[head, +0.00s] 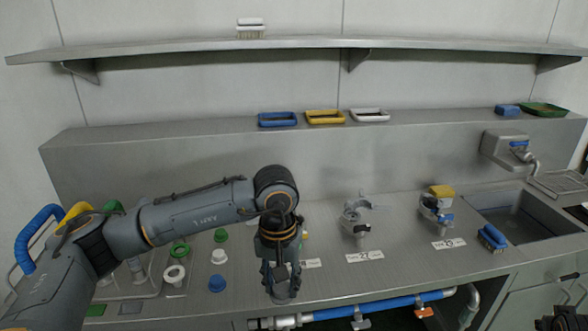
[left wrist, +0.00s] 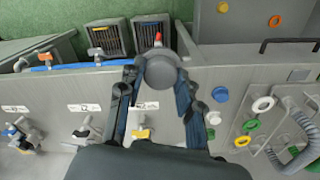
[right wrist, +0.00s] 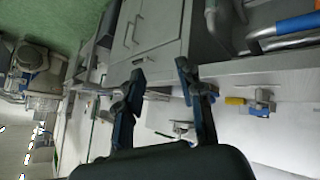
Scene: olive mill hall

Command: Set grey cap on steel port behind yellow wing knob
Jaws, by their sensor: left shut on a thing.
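My left gripper (head: 282,290) is shut on the grey cap (left wrist: 162,72), held above the front part of the steel counter. In the left wrist view the fingertips (left wrist: 160,75) grip the cap's sides. The yellow wing knob (left wrist: 140,133) shows there past the left finger, close to a white label (left wrist: 145,106). In the head view only a bit of yellow shows beside my left wrist. The steel port behind the knob is hidden by my gripper and arm. My right gripper (right wrist: 162,78) is open and empty, off the counter's front right.
Loose caps in green (head: 220,236), white (head: 219,256) and blue (head: 217,283) stand left of my left gripper. Two fittings (head: 357,215) (head: 436,210) stand to the right, before the sink (head: 520,215). A blue-handled brush (head: 492,238) lies by the sink.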

